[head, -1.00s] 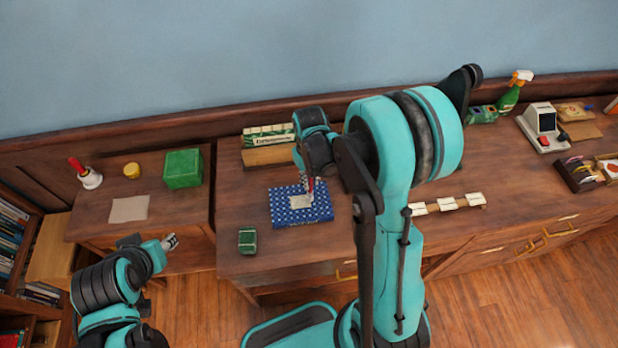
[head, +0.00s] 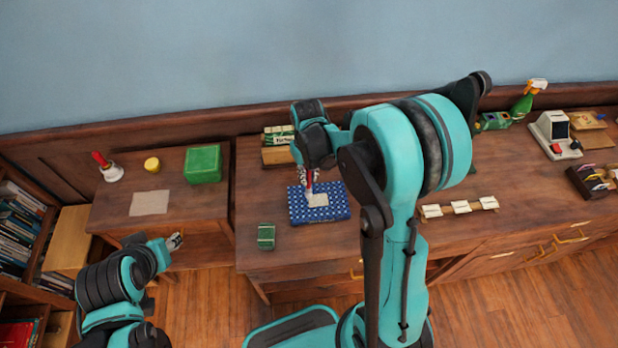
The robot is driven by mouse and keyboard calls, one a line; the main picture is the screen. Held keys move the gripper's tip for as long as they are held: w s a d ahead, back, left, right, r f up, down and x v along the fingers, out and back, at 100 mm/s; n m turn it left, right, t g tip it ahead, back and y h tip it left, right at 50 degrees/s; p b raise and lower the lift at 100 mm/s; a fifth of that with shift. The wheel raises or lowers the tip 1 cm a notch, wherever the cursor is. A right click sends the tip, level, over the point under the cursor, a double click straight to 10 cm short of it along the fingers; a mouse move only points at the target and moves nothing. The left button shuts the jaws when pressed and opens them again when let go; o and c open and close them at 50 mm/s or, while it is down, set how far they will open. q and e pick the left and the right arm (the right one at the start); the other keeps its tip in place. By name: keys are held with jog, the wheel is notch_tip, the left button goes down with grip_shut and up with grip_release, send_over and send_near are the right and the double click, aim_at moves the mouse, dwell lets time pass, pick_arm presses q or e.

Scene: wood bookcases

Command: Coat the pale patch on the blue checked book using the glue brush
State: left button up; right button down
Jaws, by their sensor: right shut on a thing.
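The blue checked book (head: 335,211) lies flat on the desk. Its pale patch (head: 318,200) shows near the middle of the cover. My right gripper (head: 309,181) points down over the book's upper part, shut on the glue brush (head: 310,190), of which a small red and pale length shows. The brush's tip is at the patch's upper left edge; I cannot tell whether it touches. My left gripper (head: 174,242) is low at the left, in front of the side table and away from the book. It is too small to tell whether its jaws are open.
A small green box (head: 266,237) stands left of the book. A green and white box (head: 279,136) stands behind it. Pale cards on a wooden strip (head: 461,207) lie to the right.

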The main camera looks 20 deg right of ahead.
notch_tip(320, 180, up, 3)
jog(key=shift+w+a+f+p, duration=0.1)
jog(key=shift+w+a+p, duration=0.05)
jog(key=shift+p, duration=0.6)
jog(key=shift+r+p, duration=0.65)
jog(key=shift+r, duration=0.3)
